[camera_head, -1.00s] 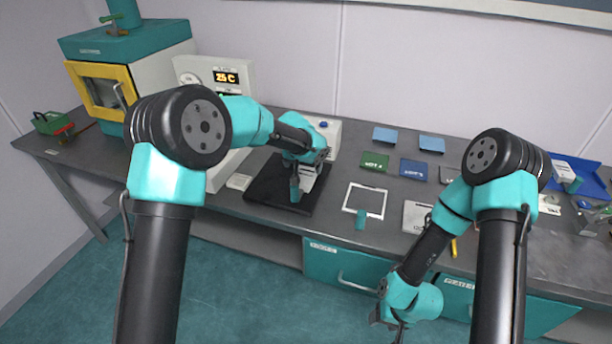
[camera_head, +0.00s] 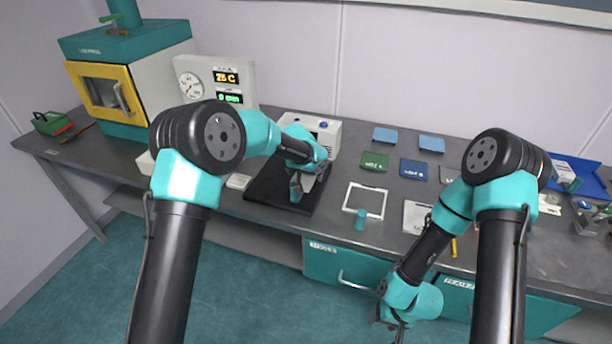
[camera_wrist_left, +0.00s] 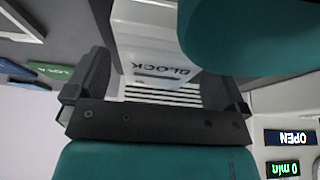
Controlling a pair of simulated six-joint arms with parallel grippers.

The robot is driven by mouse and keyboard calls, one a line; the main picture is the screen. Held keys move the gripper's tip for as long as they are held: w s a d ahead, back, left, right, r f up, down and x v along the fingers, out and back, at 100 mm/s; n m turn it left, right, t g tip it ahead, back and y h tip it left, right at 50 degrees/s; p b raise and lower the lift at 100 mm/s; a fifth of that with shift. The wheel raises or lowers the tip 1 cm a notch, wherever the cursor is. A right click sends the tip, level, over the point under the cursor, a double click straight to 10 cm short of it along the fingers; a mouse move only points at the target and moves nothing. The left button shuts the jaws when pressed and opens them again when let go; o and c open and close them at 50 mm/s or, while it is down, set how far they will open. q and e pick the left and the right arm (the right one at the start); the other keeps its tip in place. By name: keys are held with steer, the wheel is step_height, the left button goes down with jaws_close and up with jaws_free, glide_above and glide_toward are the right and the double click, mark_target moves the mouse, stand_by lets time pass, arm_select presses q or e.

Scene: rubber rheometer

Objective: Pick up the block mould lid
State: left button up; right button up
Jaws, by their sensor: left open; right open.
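A pale grey piece marked BLOCK (camera_wrist_left: 155,45) shows upside down in the left wrist view, between the two fingers of my left gripper (camera_wrist_left: 158,88). The fingers are open, with a finger on either side of it; I cannot tell whether they touch it, or where lid and mould part. In the head view my left gripper (camera_head: 298,197) is low over the black mat (camera_head: 262,190) and mostly hides the piece. My right gripper (camera_head: 393,330) hangs in front of the bench, away from the mat, and is open.
A white instrument (camera_head: 320,125) stands right behind the mat. A white frame (camera_head: 381,203) and a small teal cylinder (camera_head: 361,219) lie to the right. Green (camera_head: 374,162) and blue (camera_head: 413,169) labelled plates lie further back. A display box (camera_head: 222,75) stands left.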

arm_select(q)
steer(key=shift+c, duration=0.5)
steer(key=c, duration=1)
steer(key=shift+r, duration=0.1)
step_height(320, 180, up, 10)
steer(key=shift+f, duration=0.1)
